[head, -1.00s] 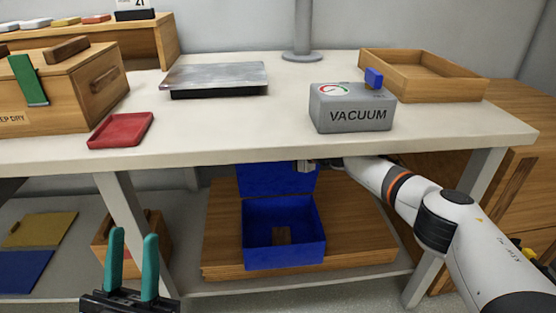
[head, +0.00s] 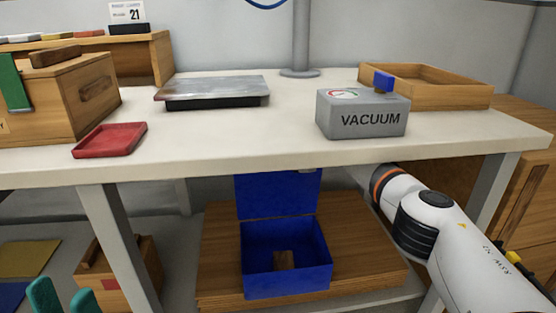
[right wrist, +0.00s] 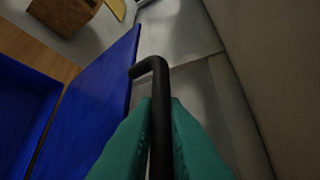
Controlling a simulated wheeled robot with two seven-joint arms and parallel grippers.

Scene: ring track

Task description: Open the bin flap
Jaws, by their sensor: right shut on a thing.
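The blue bin (head: 287,284) stands on a wooden board under the table, and its inside shows. Its blue flap (head: 278,195) stands up at the back of the bin, its top partly hidden by the table edge. In the right wrist view the flap (right wrist: 90,95) is a tilted blue panel with a black bent handle (right wrist: 150,68) beside it. My right gripper (right wrist: 161,112) has its teal fingers shut on this handle. In the head view it is mostly hidden beneath the tabletop behind the flap. My left gripper (head: 62,300) is open and empty at the lower left.
The table edge (head: 240,168) overhangs the bin. A grey vacuum box (head: 362,118), a red tray (head: 110,140), a metal plate (head: 212,88) and a wooden tray (head: 425,92) stand on top. A table leg (head: 118,240) is left of the bin.

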